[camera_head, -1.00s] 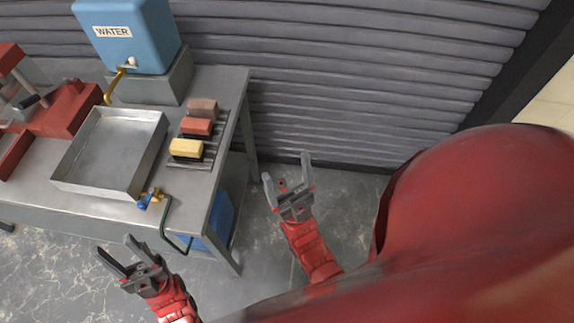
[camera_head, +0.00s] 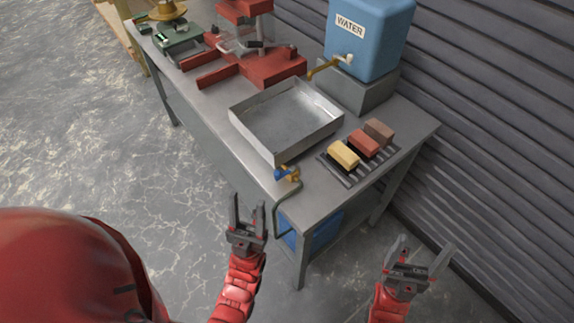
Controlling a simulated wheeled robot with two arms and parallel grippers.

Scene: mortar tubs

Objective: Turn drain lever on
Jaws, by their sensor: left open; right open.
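A dark green drain hose (camera_head: 276,208) curves down from the valve past the table's front edge. My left gripper (camera_head: 247,208) is open and empty, in front of the table edge, below and left of the lever and apart from it. My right gripper (camera_head: 421,258) is open and empty, off the table's right end, far from the lever.
A blue water tank (camera_head: 370,45) with a brass tap stands on a grey block behind the tray. A rack (camera_head: 338,175) with yellow, red and brown blocks lies right of the valve. A red machine (camera_head: 262,68) stands on the left. A ribbed wall (camera_head: 500,100) closes the right side.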

